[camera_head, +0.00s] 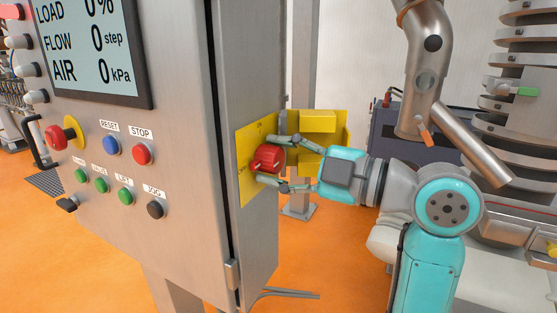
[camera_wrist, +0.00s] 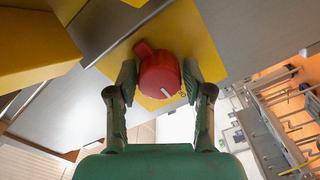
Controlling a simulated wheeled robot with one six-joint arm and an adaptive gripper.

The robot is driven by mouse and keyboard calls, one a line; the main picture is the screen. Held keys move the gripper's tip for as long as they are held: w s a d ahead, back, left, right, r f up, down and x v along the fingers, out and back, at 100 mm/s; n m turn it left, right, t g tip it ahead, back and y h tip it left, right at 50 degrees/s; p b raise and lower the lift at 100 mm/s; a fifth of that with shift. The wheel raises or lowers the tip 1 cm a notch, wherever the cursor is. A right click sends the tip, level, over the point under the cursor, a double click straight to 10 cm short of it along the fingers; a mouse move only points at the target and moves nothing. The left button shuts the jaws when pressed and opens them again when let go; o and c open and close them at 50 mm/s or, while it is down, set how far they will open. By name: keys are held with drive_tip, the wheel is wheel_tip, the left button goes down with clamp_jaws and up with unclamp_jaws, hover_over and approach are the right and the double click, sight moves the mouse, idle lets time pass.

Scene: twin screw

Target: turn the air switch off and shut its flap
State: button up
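The air switch is a red rotary knob (camera_head: 267,160) on a yellow plate (camera_head: 246,190) on the cabinet's side. The wrist view shows the knob (camera_wrist: 160,76) with a lug toward the upper left and a white mark at its lower edge. The yellow flap (camera_head: 318,122) stands open beside the plate, a hollow box shape; part of it (camera_wrist: 35,50) fills the upper left of the wrist view. My gripper (camera_head: 271,160) is open, one finger on each side of the knob; whether the fingers touch it I cannot tell.
The cabinet's front has a display (camera_head: 92,45) reading AIR 0 kPa, a red emergency button (camera_head: 58,138) and several push buttons. A metal post stands behind the flap. Machinery with metal pipes (camera_head: 425,80) stands at the right, near my arm.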

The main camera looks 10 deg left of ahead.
drive_tip(key=shift+o, duration=0.5)
drive_tip(key=v, duration=1.2)
